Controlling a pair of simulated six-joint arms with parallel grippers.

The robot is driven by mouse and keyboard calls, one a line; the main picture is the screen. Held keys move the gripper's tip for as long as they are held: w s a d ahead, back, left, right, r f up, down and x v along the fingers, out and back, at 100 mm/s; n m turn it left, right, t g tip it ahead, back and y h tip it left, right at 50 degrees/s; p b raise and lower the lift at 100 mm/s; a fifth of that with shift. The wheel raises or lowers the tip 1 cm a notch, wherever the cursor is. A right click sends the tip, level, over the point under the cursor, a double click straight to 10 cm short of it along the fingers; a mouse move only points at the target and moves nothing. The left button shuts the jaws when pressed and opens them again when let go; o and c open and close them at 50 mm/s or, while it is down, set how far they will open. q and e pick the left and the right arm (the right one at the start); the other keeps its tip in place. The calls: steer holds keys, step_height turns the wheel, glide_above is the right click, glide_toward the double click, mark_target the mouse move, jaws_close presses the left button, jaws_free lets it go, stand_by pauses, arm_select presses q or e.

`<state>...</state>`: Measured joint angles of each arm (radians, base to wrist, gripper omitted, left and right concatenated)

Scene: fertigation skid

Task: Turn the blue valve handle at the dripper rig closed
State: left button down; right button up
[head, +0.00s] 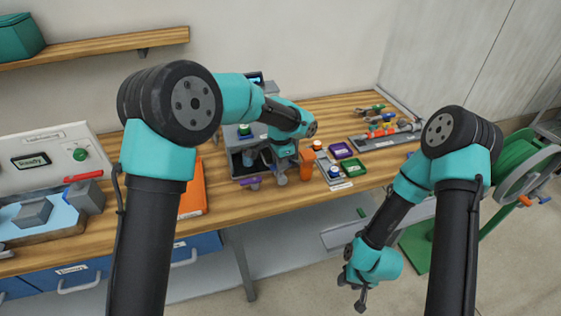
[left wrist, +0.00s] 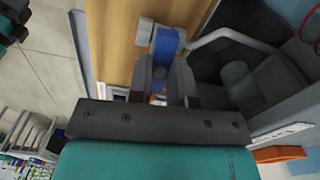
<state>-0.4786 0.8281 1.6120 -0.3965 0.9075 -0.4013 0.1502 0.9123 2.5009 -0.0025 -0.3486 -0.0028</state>
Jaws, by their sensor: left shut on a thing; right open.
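The dripper rig looks to be the grey open-fronted unit (head: 238,168) on the bench, with a clear vessel inside. My left gripper (head: 281,178) reaches down in front of its right side. In the left wrist view, the blue handle (left wrist: 166,45) runs between the two fingers of my left gripper (left wrist: 164,80), which are shut on it. A pale grey piece shows at its far end. In the head view the handle is hidden or too small to tell. My right gripper (head: 361,298) is open and empty, low in front of the bench.
An orange panel (head: 192,190) is at left. A green hose reel (head: 515,170) stands far right.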

arm_select(q)
steer(key=shift+m, duration=0.7)
steer(key=c, duration=1)
jaws_free()
steer(key=shift+c, duration=0.2)
step_height(320, 180, up, 17)
steer(key=shift+r, duration=0.2)
